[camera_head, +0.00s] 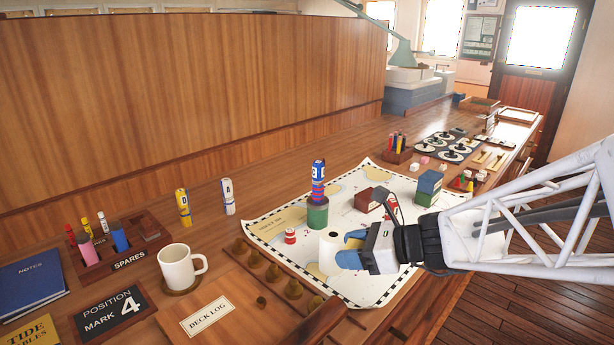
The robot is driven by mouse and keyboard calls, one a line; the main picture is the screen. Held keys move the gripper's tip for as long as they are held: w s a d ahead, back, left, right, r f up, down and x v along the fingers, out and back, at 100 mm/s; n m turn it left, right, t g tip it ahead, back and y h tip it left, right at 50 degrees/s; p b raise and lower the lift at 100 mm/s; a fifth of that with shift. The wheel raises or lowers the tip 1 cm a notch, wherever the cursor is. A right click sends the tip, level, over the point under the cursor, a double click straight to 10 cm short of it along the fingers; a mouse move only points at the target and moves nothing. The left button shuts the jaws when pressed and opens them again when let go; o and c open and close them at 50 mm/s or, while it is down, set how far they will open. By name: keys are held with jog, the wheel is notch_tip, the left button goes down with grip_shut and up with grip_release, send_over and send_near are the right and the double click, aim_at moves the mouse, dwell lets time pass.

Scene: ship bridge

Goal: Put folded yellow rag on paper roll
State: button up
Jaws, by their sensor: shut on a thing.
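The white paper roll (328,254) stands upright over the chart, with the hole in its top showing and nothing on that top. My gripper (345,249) comes in from the right. Its blue fingers lie at the roll's right side, one in front and one behind, and appear shut on it. Whether the roll touches the chart is unclear. I cannot pick out the folded yellow rag; the yellowish patches near the roll look like print on the chart.
The chart (268,228) covers the middle of the desk. A wooden rack (270,272), a mug (176,268) and a blue-green box (428,187) stand around.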

jog(key=shift+w, duration=0.15)
send_over(329, 234)
jog(key=shift+f, duration=0.75)
dwell(0.3)
jog(key=shift+f, duration=1.75)
jog(key=shift+f, duration=0.1)
jog(key=o, duration=0.9)
